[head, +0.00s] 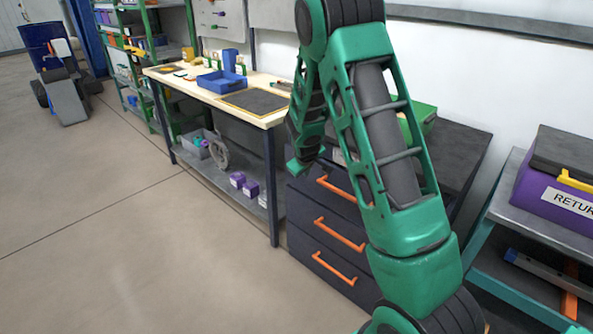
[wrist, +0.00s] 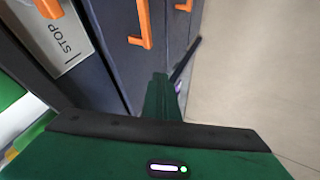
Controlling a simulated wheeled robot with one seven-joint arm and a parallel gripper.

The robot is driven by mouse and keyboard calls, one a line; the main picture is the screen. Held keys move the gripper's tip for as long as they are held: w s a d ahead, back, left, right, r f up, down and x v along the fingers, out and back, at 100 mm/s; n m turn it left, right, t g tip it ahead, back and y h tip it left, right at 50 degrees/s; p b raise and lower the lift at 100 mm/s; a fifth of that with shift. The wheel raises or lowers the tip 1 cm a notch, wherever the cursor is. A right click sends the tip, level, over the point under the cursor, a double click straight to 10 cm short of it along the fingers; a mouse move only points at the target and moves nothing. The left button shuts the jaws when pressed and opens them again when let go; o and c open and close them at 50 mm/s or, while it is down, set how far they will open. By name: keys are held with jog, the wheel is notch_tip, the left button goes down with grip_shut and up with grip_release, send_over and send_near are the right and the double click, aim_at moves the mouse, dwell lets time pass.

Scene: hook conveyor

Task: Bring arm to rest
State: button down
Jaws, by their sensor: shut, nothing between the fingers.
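My green arm fills the middle of the head view, bent over with its end hanging down. My gripper (head: 298,168) is at that end, beside the dark drawer cabinet (head: 300,240) and above the floor. In the wrist view my gripper (wrist: 163,90) points along the dark drawer fronts with orange handles (wrist: 146,25). It is shut and holds nothing. Whether it touches the cabinet I cannot tell.
A workbench (head: 215,98) with a blue tray (head: 222,83) stands left of the cabinet. A teal-framed cart with a purple RETURN box (head: 560,205) stands at right.

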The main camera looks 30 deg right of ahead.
jog(key=s+d+r+m+g, duration=0.1)
jog(key=s+r+m, duration=0.1)
jog(key=s+r, duration=0.35)
jog(key=s+d+r+m+g+y, duration=0.1)
jog(key=s+r+g, duration=0.15)
jog(key=s, duration=0.65)
jog(key=s+d+r+m, duration=0.1)
jog(key=s+r+m, duration=0.1)
jog(key=s+r, duration=0.45)
jog(key=s+a+r+m+g+y, duration=0.1)
jog(key=s+a+m, duration=0.1)
jog(key=s, duration=1)
jog(key=s+a+r+m+g+y, duration=0.2)
jog(key=s+a, duration=0.2)
jog(key=s, duration=0.9)
jog(key=shift+s+a, duration=0.2)
jog(key=shift+a, duration=0.1)
jog(key=shift+w+f, duration=0.25)
jog(key=shift+w, duration=0.4)
jog(key=shift+s, duration=0.1)
